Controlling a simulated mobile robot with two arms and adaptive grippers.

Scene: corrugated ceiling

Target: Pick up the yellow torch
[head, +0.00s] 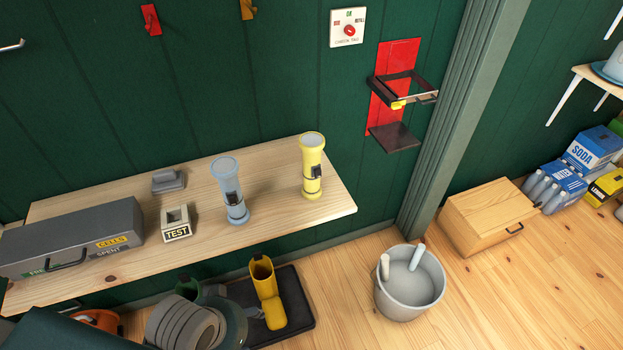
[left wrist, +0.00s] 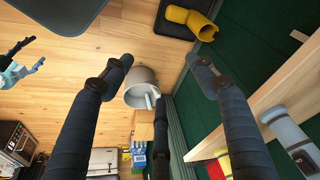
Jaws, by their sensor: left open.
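The yellow torch (head: 313,168) stands upright on the wooden shelf (head: 275,215), near its right end, with a dark switch block on its side. A pale blue torch (head: 232,192) stands upright to its left. It also shows in the left wrist view (left wrist: 288,135) at the right edge. My left gripper (left wrist: 162,72) is open, its two dark ridged fingers wide apart with nothing between them. In the left wrist view a small patch of yellow shows low at the right; I cannot tell whether it is the yellow torch.
A grey box marked CELLS and SPENT (head: 75,238) and a TEST block (head: 176,225) sit on the shelf. A red wall holder (head: 393,75) is at the right.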

